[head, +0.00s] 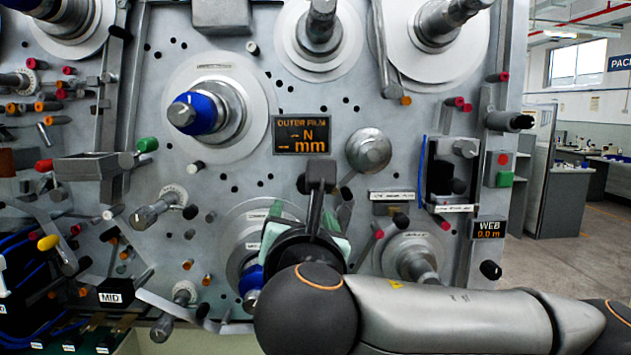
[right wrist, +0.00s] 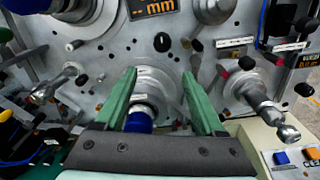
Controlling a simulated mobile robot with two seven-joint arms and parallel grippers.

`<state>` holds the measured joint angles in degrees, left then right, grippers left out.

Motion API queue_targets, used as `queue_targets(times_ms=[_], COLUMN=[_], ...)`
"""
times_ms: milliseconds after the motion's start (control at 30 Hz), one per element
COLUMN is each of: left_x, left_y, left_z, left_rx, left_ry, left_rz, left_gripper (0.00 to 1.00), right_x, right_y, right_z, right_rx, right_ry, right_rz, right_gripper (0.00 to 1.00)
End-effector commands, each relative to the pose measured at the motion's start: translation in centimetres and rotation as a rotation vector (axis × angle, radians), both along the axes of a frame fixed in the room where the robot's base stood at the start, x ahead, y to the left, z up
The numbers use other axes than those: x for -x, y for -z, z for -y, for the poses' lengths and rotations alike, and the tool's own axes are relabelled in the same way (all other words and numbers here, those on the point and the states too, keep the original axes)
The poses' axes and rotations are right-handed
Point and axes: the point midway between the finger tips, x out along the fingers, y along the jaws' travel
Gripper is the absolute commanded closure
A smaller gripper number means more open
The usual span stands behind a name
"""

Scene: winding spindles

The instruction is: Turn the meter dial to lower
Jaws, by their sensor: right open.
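A small black knob (head: 490,270), which looks like the meter dial, sits on the grey panel below the orange-lit WEB display (head: 489,229) reading 0.0 m. The knob also shows at the right edge of the right wrist view (right wrist: 303,90). Its pointer setting is too small to tell. My right gripper (right wrist: 159,73) is open and empty, its green fingers apart in front of a blue-ended spindle (right wrist: 139,121). In the head view the right gripper (head: 309,205) is left of the knob, well apart from it, and partly hidden by my wrist. My left gripper is not in view.
The panel carries several projecting spindles, rollers and knobs. A red and green button box (head: 498,169) and a dark bracketed unit (head: 450,170) stand above the WEB display. An OUTER FILM display (head: 302,134) is at centre. Open floor (head: 575,240) lies right of the panel.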

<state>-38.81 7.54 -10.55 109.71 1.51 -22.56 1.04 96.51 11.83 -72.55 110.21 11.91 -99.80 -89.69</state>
Motion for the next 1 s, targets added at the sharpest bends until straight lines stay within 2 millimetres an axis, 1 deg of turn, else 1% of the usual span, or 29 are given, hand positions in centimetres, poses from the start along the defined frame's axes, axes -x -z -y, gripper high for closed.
queue_targets(times_ms=[33,133,233,367,500,700,833,1000], left_x=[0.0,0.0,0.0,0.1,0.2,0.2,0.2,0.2], left_y=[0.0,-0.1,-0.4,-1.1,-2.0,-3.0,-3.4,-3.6], left_z=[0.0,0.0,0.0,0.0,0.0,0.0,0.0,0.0], left_rx=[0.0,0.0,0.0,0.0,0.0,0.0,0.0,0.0], left_ry=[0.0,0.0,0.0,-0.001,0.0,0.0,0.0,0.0], left_rz=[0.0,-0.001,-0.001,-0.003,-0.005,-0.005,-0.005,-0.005], left_gripper=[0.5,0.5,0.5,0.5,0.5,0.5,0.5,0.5], right_x=[0.2,0.1,-0.7,-2.9,-5.9,-9.5,-11.0,-12.0], right_y=[-0.7,-1.2,-1.3,-1.4,-1.4,-1.3,-1.3,-1.1], right_z=[0.2,0.4,0.5,0.6,0.5,0.4,0.4,0.4], right_rx=[0.025,0.048,0.049,0.049,0.048,0.047,0.046,0.046], right_ry=[0.011,0.025,0.028,0.031,0.029,0.026,0.025,0.024], right_rz=[0.018,0.029,0.028,0.028,0.027,0.028,0.029,0.029], right_gripper=[0.29,0.29,0.29,0.29,0.29,0.29,0.29,0.29])
